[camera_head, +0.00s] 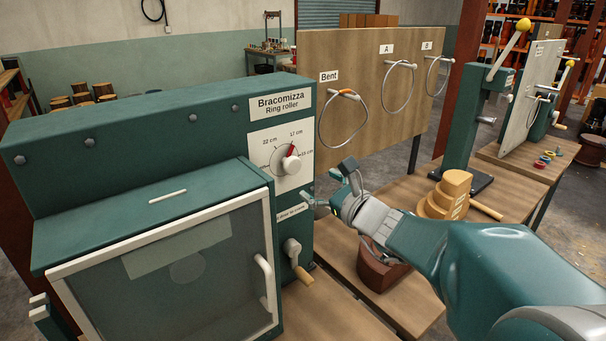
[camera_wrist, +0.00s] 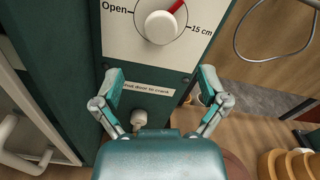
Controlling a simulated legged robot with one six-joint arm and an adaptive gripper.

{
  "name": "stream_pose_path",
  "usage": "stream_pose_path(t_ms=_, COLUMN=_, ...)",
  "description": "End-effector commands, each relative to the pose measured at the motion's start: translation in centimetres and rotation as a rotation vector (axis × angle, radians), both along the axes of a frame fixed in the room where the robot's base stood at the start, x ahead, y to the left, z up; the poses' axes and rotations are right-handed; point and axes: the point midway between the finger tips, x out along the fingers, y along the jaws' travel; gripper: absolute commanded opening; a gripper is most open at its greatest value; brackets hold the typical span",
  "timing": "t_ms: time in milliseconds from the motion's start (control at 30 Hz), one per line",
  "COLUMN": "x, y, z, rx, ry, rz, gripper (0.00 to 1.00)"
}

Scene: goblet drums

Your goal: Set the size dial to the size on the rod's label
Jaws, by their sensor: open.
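The size dial (camera_head: 291,163) is a round white knob with a red pointer on the ring roller's white plate. In the head view its pointer points up and slightly right, toward the 17 cm mark. Marks for 22 cm and 15 cm also show there. In the wrist view the dial (camera_wrist: 160,22) is at the top, between "Open" and "15 cm". My gripper (camera_wrist: 160,78) is open and empty, with its fingers below the dial and apart from it. It also shows in the head view (camera_head: 313,203). I cannot make out a rod's label.
The roller's glazed door (camera_head: 190,265) is at the left, with a crank handle (camera_head: 303,274) below the dial. A wooden board (camera_head: 345,70) behind holds rings on pegs labelled Bent, A and B. Stepped wooden blocks (camera_head: 450,193) stand on the bench to the right.

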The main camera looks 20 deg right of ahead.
Motion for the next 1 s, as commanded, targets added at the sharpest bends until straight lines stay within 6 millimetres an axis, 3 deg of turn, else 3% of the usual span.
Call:
stream_pose_path(t_ms=200, x=-2.3, y=-1.0, z=0.0, rx=0.000, ry=-0.001, rz=-0.001, gripper=0.93)
stream_pose_path(t_ms=700, x=-2.7, y=-0.9, z=0.0, rx=-0.009, ry=0.000, rz=0.007, gripper=0.93)
stream_pose_path(t_ms=867, x=-4.3, y=2.2, z=-0.5, rx=-0.169, ry=0.003, rz=0.120, gripper=0.93)
stream_pose_path(t_ms=1000, x=-7.5, y=6.3, z=-1.8, rx=-0.441, ry=-0.004, rz=0.300, gripper=0.93)
